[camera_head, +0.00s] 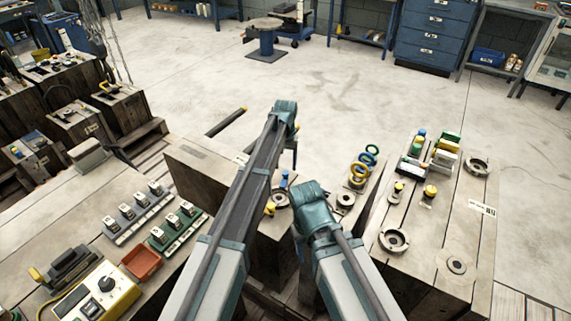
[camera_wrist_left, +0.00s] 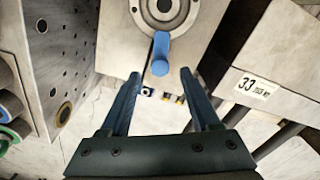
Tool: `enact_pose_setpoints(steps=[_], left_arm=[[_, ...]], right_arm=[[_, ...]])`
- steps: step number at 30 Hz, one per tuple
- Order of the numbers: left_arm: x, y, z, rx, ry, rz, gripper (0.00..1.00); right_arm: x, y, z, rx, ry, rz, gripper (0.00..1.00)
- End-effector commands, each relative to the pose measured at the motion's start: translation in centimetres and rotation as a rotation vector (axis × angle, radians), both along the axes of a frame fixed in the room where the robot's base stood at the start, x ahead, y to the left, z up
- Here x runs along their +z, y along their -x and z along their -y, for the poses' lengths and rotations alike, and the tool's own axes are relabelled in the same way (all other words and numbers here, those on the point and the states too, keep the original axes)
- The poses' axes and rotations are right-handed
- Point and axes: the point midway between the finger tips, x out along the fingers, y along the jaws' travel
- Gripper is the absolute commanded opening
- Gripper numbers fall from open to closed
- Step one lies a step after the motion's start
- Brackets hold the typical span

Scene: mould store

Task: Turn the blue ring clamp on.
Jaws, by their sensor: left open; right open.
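The ring clamp is a round grey ring (camera_head: 280,198) with a blue handle (camera_head: 284,178), on a wooden block in the middle of the head view. In the left wrist view the ring (camera_wrist_left: 165,8) is at the top edge, partly cut off, and the blue handle (camera_wrist_left: 160,55) sticks out below it. My left gripper (camera_wrist_left: 161,76) is open and empty, with the handle ahead, centred between its fingertips. I see no contact. In the head view my left gripper (camera_head: 295,155) is mostly hidden by its arm. My right gripper (camera_head: 298,238) is lower, near the clamp block, its jaws largely hidden.
A second grey ring (camera_head: 345,201) and a stand with coloured rings (camera_head: 360,170) are to the right. A right-hand bench (camera_head: 455,225) carries more fittings. Switch rows (camera_head: 175,228) and a red tray (camera_head: 142,262) are on the left bench. Open floor (camera_head: 350,90) lies beyond.

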Motion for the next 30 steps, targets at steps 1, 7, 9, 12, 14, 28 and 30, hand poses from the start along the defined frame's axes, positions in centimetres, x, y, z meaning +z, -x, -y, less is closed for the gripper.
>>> enact_pose_setpoints(steps=[1,7,9,12,14,28,30], left_arm=[[1.5,0.0,0.0,0.000,0.000,0.000,0.63],[4.6,0.0,0.0,0.000,0.000,0.000,0.63],[5.7,0.0,0.0,0.000,0.000,0.000,0.63],[7.2,0.0,0.0,0.000,0.000,0.000,0.63],[8.1,0.0,0.0,0.000,0.000,0.000,0.63],[10.9,0.0,0.0,0.000,0.000,0.000,0.63],[10.9,0.0,0.0,0.000,0.000,0.000,0.63]], right_arm=[[1.5,0.0,0.0,0.000,0.000,0.000,0.55],[4.6,0.0,0.0,0.000,0.000,0.000,0.55],[5.7,0.0,0.0,0.000,0.000,0.000,0.55],[7.2,0.0,0.0,0.000,0.000,0.000,0.55],[8.1,0.0,0.0,0.000,0.000,0.000,0.55],[10.9,0.0,0.0,-0.001,0.000,0.000,0.55],[10.9,0.0,0.0,0.000,0.000,0.000,0.55]])
